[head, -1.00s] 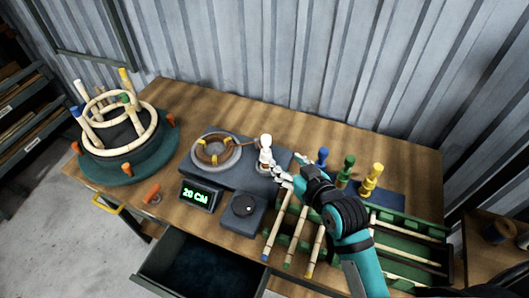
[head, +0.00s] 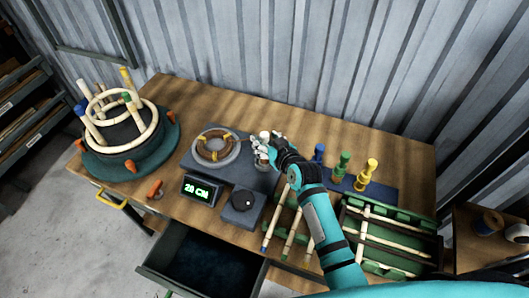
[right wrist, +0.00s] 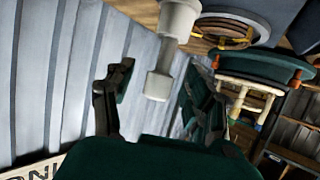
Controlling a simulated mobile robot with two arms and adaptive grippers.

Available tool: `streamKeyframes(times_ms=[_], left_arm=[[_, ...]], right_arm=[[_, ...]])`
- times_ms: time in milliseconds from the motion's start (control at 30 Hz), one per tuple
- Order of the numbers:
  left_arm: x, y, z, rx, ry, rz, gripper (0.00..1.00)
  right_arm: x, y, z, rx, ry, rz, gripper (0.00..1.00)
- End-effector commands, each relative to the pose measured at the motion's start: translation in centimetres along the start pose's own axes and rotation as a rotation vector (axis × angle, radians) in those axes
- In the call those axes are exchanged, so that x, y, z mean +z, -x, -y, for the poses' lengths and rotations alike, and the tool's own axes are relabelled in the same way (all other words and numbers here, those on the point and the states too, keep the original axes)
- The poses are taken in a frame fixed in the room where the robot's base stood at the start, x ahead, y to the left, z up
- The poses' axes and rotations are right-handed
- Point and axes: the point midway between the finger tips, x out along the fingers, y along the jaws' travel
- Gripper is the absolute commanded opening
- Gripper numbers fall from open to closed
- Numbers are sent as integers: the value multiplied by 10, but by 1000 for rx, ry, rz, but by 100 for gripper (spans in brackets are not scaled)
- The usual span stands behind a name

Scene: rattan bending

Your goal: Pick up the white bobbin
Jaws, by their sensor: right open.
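The white bobbin (head: 265,134) stands upright at the right end of the dark grey bench unit, partly covered by my right gripper (head: 265,152). In the right wrist view the bobbin (right wrist: 172,22) reaches down between the two spread fingers of my right gripper (right wrist: 156,90). The gripper is open, with a gap visible on the left side; contact on the right side cannot be told. My left gripper is not in view.
Blue (head: 319,153), green (head: 342,163) and yellow (head: 367,172) bobbins stand to the right on a blue mat. A coil fixture (head: 233,158) is left of the gripper. A green rack (head: 420,226) holds rods at front right. A drawer (head: 165,280) stands open in front.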

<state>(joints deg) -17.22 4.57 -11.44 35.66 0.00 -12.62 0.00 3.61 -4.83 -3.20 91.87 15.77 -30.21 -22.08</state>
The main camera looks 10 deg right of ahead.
Motion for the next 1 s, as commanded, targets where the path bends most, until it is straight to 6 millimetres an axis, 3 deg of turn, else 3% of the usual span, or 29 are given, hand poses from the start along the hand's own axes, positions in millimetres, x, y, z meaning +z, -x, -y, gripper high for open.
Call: streamKeyframes(times_ms=[133, 400, 800, 1000], left_arm=[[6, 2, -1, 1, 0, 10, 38], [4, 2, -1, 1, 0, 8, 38], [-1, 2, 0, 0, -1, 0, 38], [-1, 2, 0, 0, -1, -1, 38]], right_arm=[[0, -12, 0, 0, -1, 1, 54], [0, -14, 0, 0, -1, 0, 54], [1, -13, 0, 0, 0, 0, 2], [1, -13, 0, 0, -1, 0, 0]])
